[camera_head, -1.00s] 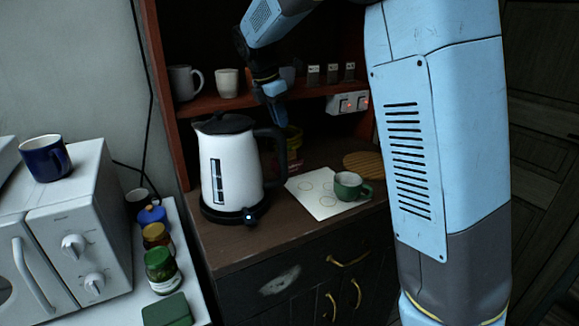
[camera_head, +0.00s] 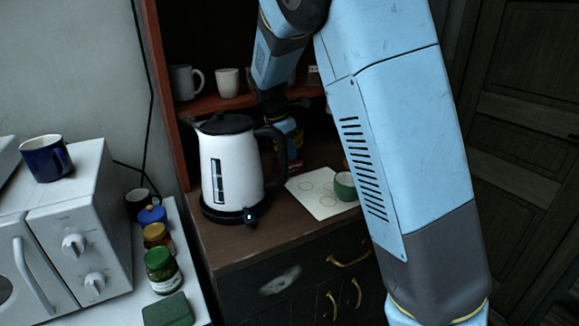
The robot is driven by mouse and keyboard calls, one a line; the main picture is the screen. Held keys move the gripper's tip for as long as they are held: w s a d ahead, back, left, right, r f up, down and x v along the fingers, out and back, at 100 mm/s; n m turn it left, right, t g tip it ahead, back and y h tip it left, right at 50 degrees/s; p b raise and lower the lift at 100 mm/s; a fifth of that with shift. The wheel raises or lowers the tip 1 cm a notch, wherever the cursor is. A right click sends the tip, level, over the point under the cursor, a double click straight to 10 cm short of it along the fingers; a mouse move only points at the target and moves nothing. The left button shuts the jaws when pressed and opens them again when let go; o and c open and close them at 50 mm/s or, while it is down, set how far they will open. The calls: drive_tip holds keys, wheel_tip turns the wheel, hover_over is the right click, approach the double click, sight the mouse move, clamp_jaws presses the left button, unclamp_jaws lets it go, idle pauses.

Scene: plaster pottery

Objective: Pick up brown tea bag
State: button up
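I cannot make out a brown tea bag in this view. A red and yellow container (camera_head: 293,155) stands on the brown counter behind the kettle, largely hidden by the kettle handle and my arm; I cannot see inside it. The end of my arm with my gripper (camera_head: 288,130) is low behind the kettle's handle, just above or at this container. My fingers are too small and covered to tell whether they are open or shut, or whether they touch anything.
A white kettle (camera_head: 232,170) stands close in front of my gripper. A green cup (camera_head: 344,187) sits on a white sheet (camera_head: 315,203) to the right. Two light mugs (camera_head: 228,82) are on the shelf (camera_head: 205,103). Jars and a microwave (camera_head: 75,235) are at left.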

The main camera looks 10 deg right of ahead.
drive_tip(key=shift+c, duration=0.5)
clamp_jaws()
drive_tip(key=shift+r, duration=0.1)
